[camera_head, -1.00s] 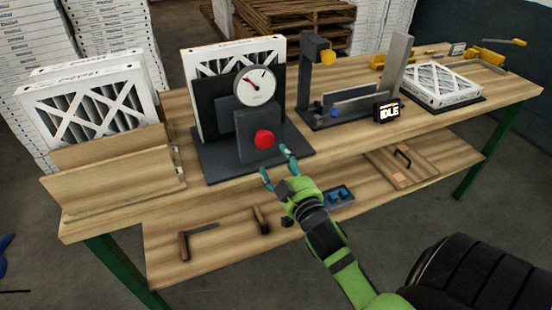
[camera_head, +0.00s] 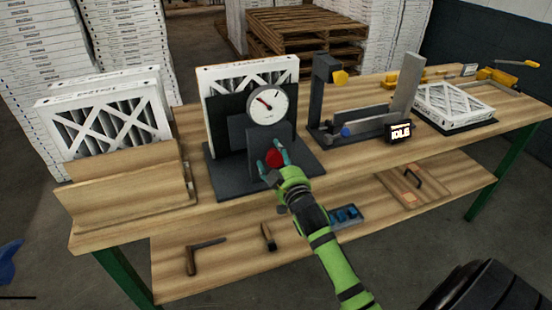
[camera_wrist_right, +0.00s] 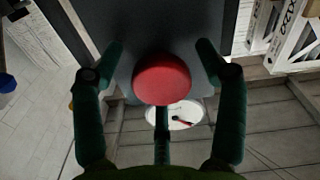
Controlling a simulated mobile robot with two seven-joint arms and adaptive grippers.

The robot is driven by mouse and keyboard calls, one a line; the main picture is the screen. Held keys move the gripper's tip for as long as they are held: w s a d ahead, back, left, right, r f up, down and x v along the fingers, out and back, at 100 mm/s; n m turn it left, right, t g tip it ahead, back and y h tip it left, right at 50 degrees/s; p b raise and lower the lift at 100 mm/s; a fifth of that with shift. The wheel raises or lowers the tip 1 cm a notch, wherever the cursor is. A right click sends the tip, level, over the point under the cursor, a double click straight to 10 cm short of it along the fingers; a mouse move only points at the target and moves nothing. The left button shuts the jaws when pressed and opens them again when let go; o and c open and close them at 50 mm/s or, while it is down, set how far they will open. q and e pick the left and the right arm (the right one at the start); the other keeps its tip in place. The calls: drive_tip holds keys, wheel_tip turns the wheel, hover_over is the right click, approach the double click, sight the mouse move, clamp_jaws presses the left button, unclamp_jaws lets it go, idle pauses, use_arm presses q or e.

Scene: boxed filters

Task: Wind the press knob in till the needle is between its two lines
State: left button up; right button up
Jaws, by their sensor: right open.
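The round red press knob (camera_head: 274,155) sticks out from the front of the dark grey press (camera_head: 240,138). Above it is a white dial gauge (camera_head: 267,104); its needle points to the upper left, and its two lines are too small to make out. My right gripper (camera_head: 273,160) is open, its teal fingers to either side of the knob. In the right wrist view the knob (camera_wrist_right: 162,80) sits between the spread fingers, with gaps on both sides. The gauge (camera_wrist_right: 180,115) is partly hidden there behind the knob and a finger. My left gripper is not in view.
A boxed filter (camera_head: 225,76) stands in the press. Other filters (camera_head: 105,115) stand in a wooden rack at left. A dark fixture (camera_head: 345,128) and an IDLE display (camera_head: 400,132) are to the right. Tools and a blue tray (camera_head: 345,215) lie on the lower shelf.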

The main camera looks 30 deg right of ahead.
drive_tip(key=shift+c, duration=0.4)
drive_tip(key=c, duration=1.1)
drive_tip(key=shift+o, duration=0.2)
drive_tip(key=shift+r+m+p, duration=0.1)
drive_tip(key=shift+m+p, duration=0.55)
drive_tip(key=shift+m, duration=0.05)
drive_tip(key=shift+m+p, duration=0.3)
drive_tip(key=shift+m, duration=0.4)
drive_tip(key=shift+f+m, duration=0.25)
drive_tip(key=shift+m, duration=0.15)
drive_tip(key=shift+a, duration=0.1)
drive_tip(key=o, duration=1.1)
drive_tip(key=shift+o, duration=0.2)
